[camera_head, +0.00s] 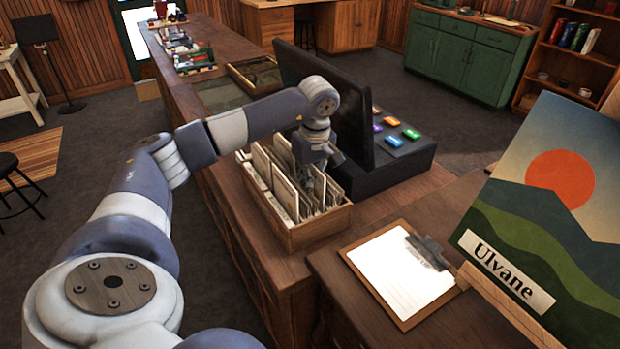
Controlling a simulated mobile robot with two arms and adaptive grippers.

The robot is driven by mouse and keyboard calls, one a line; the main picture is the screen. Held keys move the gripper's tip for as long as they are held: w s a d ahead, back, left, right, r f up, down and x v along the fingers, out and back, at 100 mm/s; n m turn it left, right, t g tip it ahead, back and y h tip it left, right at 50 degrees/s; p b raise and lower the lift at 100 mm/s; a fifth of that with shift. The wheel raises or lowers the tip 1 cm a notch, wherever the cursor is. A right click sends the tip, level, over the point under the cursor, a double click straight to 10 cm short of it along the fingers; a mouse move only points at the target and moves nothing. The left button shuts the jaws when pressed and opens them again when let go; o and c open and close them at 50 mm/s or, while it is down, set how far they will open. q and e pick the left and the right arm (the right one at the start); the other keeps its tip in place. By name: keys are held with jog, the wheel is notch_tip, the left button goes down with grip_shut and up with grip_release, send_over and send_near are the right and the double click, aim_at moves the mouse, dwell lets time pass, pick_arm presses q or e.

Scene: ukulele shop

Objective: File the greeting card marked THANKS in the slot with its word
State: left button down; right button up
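A wooden box (320,229) of upright cards stands on the counter, just left of the black register. Pale cards (285,192) fill its slots in rows, and no word on them is readable from here. My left gripper (312,178) points down into the box's right part, among the cards. Its fingertips are partly hidden there, so I cannot tell whether it is open, shut or holding a card. I cannot pick out the card marked THANKS or its slot. My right gripper is out of view.
The black register (400,155) with coloured keys stands close behind and right of the box. A clipboard (405,318) lies in front, right of the box. A painting (540,225) labelled "Ulvane" stands at the right. A shallow tray (235,78) lies farther along the counter.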

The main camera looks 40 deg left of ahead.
pick_arm(q)
jog(key=c, duration=1.7)
grip_release()
jog(key=shift+r, duration=0.1)
jog(key=r, duration=0.4)
jog(key=d+r, duration=0.1)
jog(key=r, duration=0.6)
jog(key=shift+s+d+r, duration=0.2)
jog(key=shift+r, duration=0.2)
